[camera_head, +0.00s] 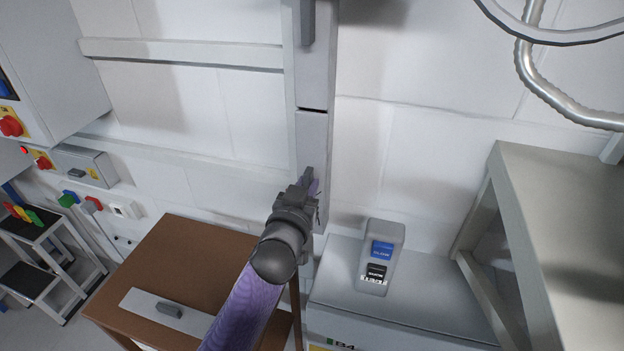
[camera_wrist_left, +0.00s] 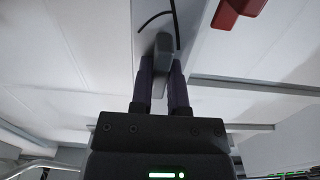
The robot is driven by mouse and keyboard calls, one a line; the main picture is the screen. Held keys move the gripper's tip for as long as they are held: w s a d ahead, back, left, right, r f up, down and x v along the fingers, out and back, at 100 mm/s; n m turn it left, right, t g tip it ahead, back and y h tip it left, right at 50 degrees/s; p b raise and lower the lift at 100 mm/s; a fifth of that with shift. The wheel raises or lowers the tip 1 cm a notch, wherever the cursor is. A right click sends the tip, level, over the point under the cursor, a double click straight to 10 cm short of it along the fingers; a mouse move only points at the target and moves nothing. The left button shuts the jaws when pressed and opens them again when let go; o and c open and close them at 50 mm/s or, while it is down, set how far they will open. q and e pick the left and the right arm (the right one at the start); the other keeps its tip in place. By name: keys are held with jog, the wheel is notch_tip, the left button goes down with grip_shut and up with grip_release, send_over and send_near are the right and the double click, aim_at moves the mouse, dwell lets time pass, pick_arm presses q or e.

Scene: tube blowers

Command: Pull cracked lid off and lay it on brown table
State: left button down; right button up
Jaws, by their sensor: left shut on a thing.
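The lid (camera_head: 313,140) is a pale grey panel in the vertical channel on the white wall in the head view. Black crack-like lines (camera_wrist_left: 155,18) show on its surface in the left wrist view. My left gripper (camera_head: 311,184) is at the lower part of this panel. In the left wrist view its two purple fingers (camera_wrist_left: 163,80) are shut on the lid's grey handle (camera_wrist_left: 163,48), one on each side. The lid appears to sit in the channel. The brown table (camera_head: 190,250) stands below and left. My right gripper is not in view.
A pale plate with a dark handle (camera_head: 170,310) lies on the table's front part; the back part is bare. A grey cabinet with a blue and black button box (camera_head: 380,258) stands right of the channel. A grey metal frame (camera_head: 530,220) stands further right.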

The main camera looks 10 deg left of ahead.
pick_arm(q)
jog(key=s+p, duration=0.2)
jog(key=s, duration=0.3)
jog(key=shift+s+a+p, duration=0.1)
jog(key=shift+s+p, duration=0.2)
jog(key=shift+s, duration=0.05)
dwell(0.5)
